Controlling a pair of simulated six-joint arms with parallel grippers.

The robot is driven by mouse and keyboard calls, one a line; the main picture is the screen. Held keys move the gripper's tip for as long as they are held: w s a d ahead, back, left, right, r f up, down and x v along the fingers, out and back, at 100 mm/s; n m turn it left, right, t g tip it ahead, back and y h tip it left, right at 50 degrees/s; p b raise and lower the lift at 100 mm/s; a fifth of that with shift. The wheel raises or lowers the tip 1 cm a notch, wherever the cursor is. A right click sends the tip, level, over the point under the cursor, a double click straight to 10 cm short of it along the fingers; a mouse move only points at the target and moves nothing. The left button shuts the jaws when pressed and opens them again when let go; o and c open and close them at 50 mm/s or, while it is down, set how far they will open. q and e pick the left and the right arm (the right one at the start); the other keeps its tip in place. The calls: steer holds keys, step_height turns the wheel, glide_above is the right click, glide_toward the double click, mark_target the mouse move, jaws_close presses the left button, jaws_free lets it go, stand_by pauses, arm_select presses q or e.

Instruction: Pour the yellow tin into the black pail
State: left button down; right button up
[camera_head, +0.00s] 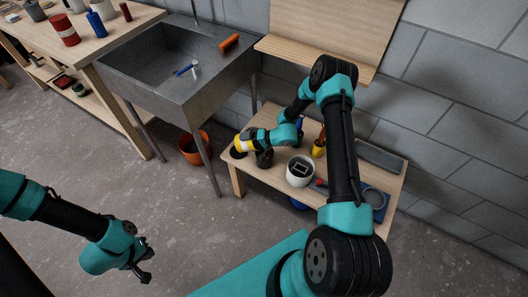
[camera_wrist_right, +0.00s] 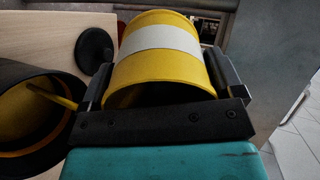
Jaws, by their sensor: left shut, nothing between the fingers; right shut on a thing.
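The yellow tin (camera_head: 243,143) has a white band and lies tipped on its side in my right gripper (camera_head: 256,138), above the left end of the low wooden bench. The right wrist view shows the tin (camera_wrist_right: 158,62) between both fingers of the right gripper (camera_wrist_right: 160,75). The black pail (camera_head: 264,159) stands on the bench just below and beside the tin. In the right wrist view the pail (camera_wrist_right: 30,125) is at the left edge, with yellow inside and a yellow strip across its mouth; I cannot tell whether this is flowing paint. My left gripper (camera_head: 143,268) is shut and empty, over the floor.
A black disc (camera_head: 238,153) lies at the bench's left end. A white pot (camera_head: 300,171), a yellow object (camera_head: 318,149) and a blue tray (camera_head: 374,204) are further right. A metal sink (camera_head: 178,70) stands behind left. An orange bucket (camera_head: 194,147) is on the floor.

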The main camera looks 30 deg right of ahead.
steer(key=shift+f+y, duration=0.15)
steer(key=shift+y, duration=0.15)
stand_by(0.5)
steer(key=shift+s+d+r+t+y, duration=0.3)
steer(key=shift+s+d+t+y, duration=0.25)
steer(key=shift+d+t+y, duration=0.15)
stand_by(1.1)
